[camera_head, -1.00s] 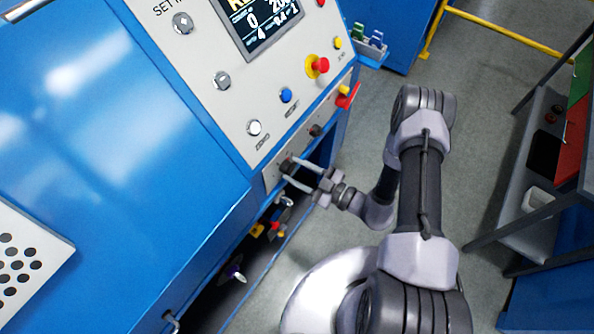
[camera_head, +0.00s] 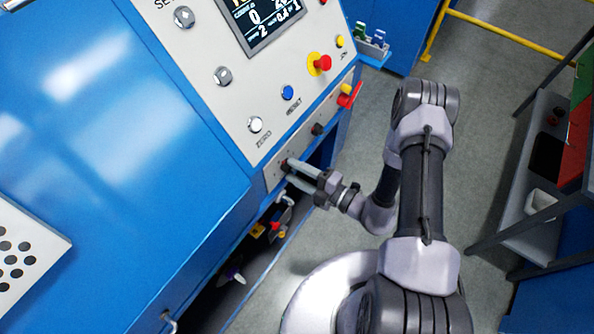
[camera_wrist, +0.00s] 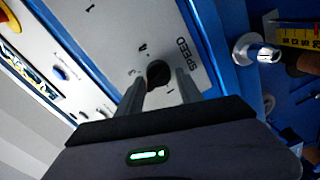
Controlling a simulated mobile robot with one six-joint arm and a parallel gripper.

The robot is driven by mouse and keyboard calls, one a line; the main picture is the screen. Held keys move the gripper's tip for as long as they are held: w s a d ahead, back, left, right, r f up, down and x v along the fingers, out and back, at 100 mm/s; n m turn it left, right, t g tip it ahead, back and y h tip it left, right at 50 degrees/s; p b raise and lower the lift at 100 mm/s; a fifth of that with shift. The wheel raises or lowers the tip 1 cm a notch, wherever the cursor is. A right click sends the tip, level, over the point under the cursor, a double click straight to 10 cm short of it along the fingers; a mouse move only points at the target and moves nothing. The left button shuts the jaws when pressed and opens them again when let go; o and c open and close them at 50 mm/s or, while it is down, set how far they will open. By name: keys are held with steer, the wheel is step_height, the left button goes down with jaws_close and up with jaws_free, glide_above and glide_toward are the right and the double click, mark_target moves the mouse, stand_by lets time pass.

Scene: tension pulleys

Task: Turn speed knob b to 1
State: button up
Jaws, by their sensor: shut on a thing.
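A dark round speed knob (camera_wrist: 158,73) sits on the light grey panel strip, with the word SPEED printed beside it in the wrist view. The letter beside it is too small to read surely. My gripper (camera_wrist: 161,82) has one finger on each side of this knob and is shut on it. In the head view my gripper (camera_head: 287,170) reaches the lower panel from the right, and its fingertips largely hide the knob. A second dark knob (camera_head: 318,129) sits farther up the same strip. The display (camera_head: 262,18) shows a 2 in its lower row.
A red-yellow emergency button (camera_head: 320,63), a blue button (camera_head: 287,92) and a white button (camera_head: 255,124) are on the panel above. A red lever (camera_head: 349,95) juts out nearby. Fittings (camera_head: 277,218) lie below the strip.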

steer(key=n, duration=0.2)
steer(key=n+b, duration=0.1)
steer(key=n, duration=0.1)
steer(key=shift+w+d+f, duration=0.1)
steer(key=shift+d+f, duration=0.05)
jaws_close()
steer(key=n+b, duration=0.1)
steer(key=n, duration=0.3)
steer(key=n+t+b, duration=0.1)
steer(key=n+b, duration=0.1)
steer(key=n, duration=0.3)
steer(key=shift+w+t+h, duration=0.1)
steer(key=shift+t+h, duration=0.2)
jaws_free()
steer(key=shift+s+n+b, duration=0.2)
steer(key=shift+n+b, duration=1.05)
steer(key=shift+n, duration=1.25)
steer(key=shift+w, duration=0.15)
steer(key=o, duration=1.2)
steer(key=shift+w, duration=0.1)
